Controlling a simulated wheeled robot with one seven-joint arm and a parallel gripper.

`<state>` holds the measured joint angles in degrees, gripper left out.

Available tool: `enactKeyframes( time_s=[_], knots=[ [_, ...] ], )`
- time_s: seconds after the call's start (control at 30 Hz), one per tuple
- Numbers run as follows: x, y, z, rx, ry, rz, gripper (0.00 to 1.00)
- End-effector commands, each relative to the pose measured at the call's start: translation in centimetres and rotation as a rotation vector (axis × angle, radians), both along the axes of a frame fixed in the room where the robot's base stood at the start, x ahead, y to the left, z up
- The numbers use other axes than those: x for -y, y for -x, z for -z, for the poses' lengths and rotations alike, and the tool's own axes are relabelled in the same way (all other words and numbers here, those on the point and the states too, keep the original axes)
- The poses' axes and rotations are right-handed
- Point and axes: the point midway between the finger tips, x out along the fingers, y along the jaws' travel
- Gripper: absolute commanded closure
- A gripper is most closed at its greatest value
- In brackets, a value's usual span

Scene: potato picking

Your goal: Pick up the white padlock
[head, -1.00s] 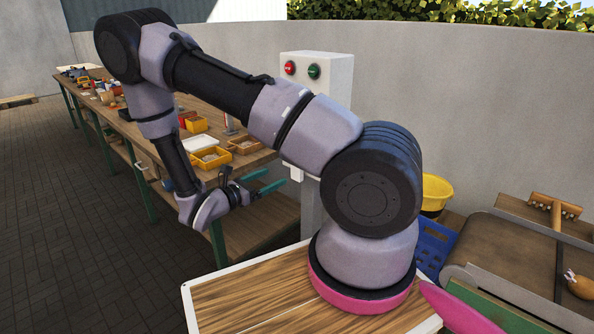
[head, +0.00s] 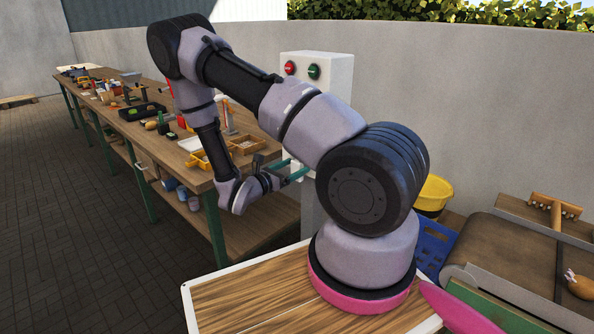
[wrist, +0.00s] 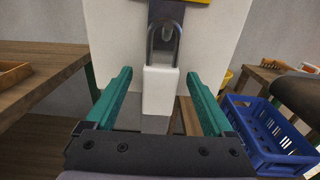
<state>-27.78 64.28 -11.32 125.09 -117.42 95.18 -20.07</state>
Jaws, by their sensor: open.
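The white padlock (wrist: 160,91) shows in the wrist view, upright with its grey shackle (wrist: 152,47) on top, in front of the pale face of the control box (wrist: 110,42). My gripper (wrist: 158,75) is open, with one teal finger to each side of the padlock in the picture. Gaps show on both sides. How far the fingertips reach along its depth is unclear. In the head view my gripper (head: 296,173) is beside the control box (head: 333,72), and I cannot make out the padlock there.
A long wooden workbench (head: 225,172) with trays and tools runs along the left. A blue crate (wrist: 262,143) and a yellow bucket (head: 432,194) stand to the right. A conveyor (head: 520,247) is at the far right.

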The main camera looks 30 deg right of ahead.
Motion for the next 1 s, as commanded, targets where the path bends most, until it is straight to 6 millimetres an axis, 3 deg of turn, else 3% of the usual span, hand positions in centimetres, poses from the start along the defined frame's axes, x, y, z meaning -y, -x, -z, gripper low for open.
enactKeyframes(
  time_s=[0.13, 0.17, 0.3, 0.4, 0.73, 0.93, 1.0],
  knots=[
    [0.0, 0.0, 0.0, 0.001, 0.0, 0.0, 0.12],
    [0.0, 0.0, 0.0, 0.001, 0.0, 0.0, 0.16],
    [0.0, 0.0, 0.0, 0.001, 0.0, 0.0, 0.7],
    [0.0, 0.0, 0.0, 0.001, 0.0, 0.0, 1.0],
    [0.0, 0.0, -0.1, 0.001, 0.001, 0.0, 1.0],
    [-0.1, 0.0, -1.4, 0.002, 0.002, -0.001, 1.0],
    [-0.9, 0.2, -1.5, -0.001, 0.0, -0.004, 1.0]
  ],
)
